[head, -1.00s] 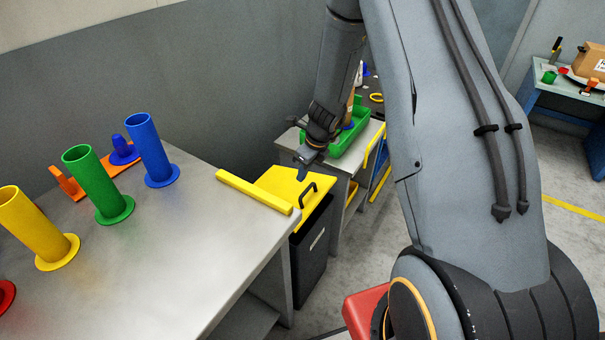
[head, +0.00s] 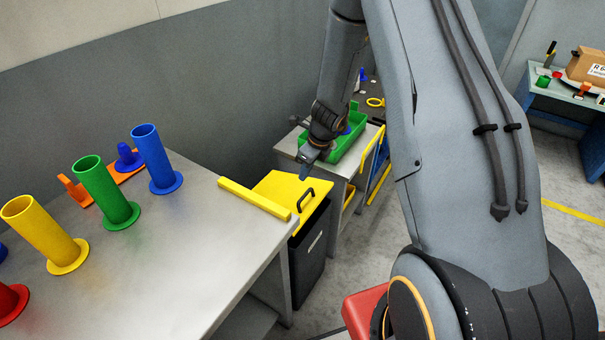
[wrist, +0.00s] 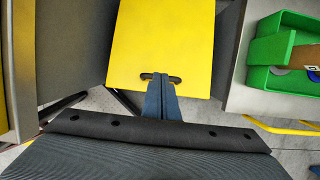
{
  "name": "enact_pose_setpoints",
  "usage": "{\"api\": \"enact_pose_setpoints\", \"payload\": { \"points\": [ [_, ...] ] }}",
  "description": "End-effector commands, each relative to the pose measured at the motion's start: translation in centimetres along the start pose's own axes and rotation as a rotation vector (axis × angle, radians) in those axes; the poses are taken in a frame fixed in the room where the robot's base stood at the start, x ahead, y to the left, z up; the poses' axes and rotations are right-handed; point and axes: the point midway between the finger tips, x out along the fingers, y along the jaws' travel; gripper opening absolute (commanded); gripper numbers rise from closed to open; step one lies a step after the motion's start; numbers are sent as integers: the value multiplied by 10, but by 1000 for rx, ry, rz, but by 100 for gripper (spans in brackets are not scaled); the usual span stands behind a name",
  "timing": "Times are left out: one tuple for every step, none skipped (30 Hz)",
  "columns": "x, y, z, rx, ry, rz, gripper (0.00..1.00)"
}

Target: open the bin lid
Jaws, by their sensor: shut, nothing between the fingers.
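The bin (head: 309,246) is dark with a pale label, and stands on the floor just past the table's end. Its yellow lid (head: 283,187) lies closed on top, with a black handle (head: 305,197) near the front edge. In the wrist view the yellow lid (wrist: 165,45) fills the upper middle, and the black handle (wrist: 174,79) shows at both sides of the fingertips. My gripper (head: 303,176) is shut and empty above the lid. In the wrist view my gripper (wrist: 161,80) overlaps the middle of the handle; whether it touches the handle cannot be told.
A grey table (head: 185,250) with a yellow edge bar (head: 254,198) and several coloured bobbins stands left of the bin. A bench with a green crate (wrist: 262,83) stands close on the right. Open floor (head: 345,275) lies in front of the bin.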

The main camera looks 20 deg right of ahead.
Motion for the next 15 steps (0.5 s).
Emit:
{"api": "enact_pose_setpoints", "payload": {
  "points": [
    [-10, 0, 0, 0, 0, 0, 0],
    [-14, 0, 0, 0, 0, 0, 0],
    [-18, 0, 0, -1, 0, 0, 0],
    [-22, 0, 0, -1, 0, 0, 0],
    [-25, 0, 0, -1, 0, 0, 0],
    [-30, 0, 0, -1, 0, 0, 0],
    [-33, 0, 0, -2, 0, 1, 0],
    [-36, 0, 0, -2, 0, 1, 0],
    [-41, 0, 1, -2, 0, 1, 0],
    [-44, 0, 1, -3, 0, 1, 0],
    [-46, 0, 1, -3, 0, 1, 0],
    [-50, 0, 1, -4, 0, 1, 0],
    [-52, 0, 1, -4, 0, 1, 0],
    [-53, 0, 1, -5, 0, 1, 0],
    [-55, 0, 1, -5, 0, 1, 0]
  ]
}}
